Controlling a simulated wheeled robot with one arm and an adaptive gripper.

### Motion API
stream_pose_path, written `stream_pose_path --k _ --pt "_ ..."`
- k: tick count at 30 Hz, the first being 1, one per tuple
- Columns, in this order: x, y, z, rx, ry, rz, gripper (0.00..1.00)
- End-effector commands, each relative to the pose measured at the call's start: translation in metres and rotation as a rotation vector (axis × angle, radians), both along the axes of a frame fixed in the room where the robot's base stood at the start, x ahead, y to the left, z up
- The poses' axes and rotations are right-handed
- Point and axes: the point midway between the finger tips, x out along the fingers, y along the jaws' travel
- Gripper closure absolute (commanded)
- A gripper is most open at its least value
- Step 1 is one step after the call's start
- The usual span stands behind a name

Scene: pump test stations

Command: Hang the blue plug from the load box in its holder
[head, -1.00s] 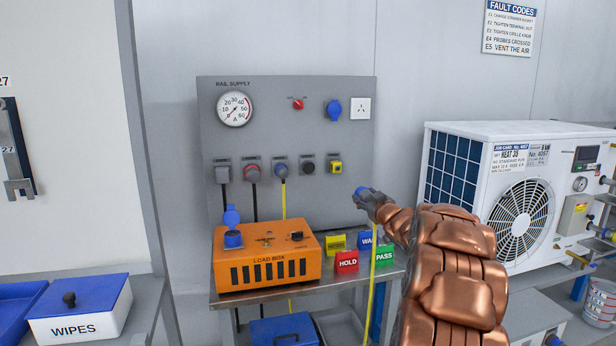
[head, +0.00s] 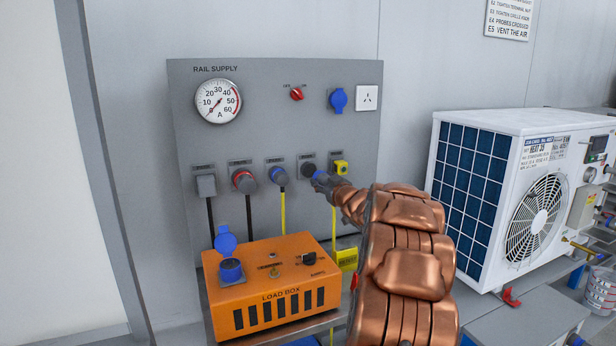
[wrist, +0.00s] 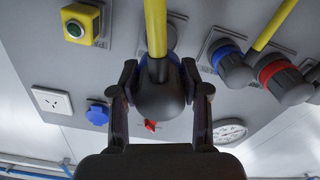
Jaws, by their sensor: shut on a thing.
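My gripper (head: 322,181) is shut on the blue plug (head: 316,178), close against the rail supply panel. The plug's yellow cable (head: 334,224) hangs down below it. The dark round holder (head: 308,166) is the fourth in the row, partly covered by the plug. In the wrist view the plug's dark body (wrist: 160,95) sits between both fingers, its cable running toward the top.
Grey, red and another blue plug (head: 278,176) hang to the left in the row. A yellow box with a green button (head: 340,168) is close on the right. A blue wall socket (head: 338,99) is above. A white outdoor unit (head: 520,190) stands at right.

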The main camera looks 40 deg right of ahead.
Motion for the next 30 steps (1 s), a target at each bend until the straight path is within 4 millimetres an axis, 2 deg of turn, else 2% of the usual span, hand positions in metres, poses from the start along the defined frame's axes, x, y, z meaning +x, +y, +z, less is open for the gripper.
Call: stream_pose_path --k 11,30 --pt "0.011 -0.003 0.002 -0.002 0.0 0.0 1.0" --pt "0.052 -0.019 0.001 -0.001 -0.001 -0.002 1.0"
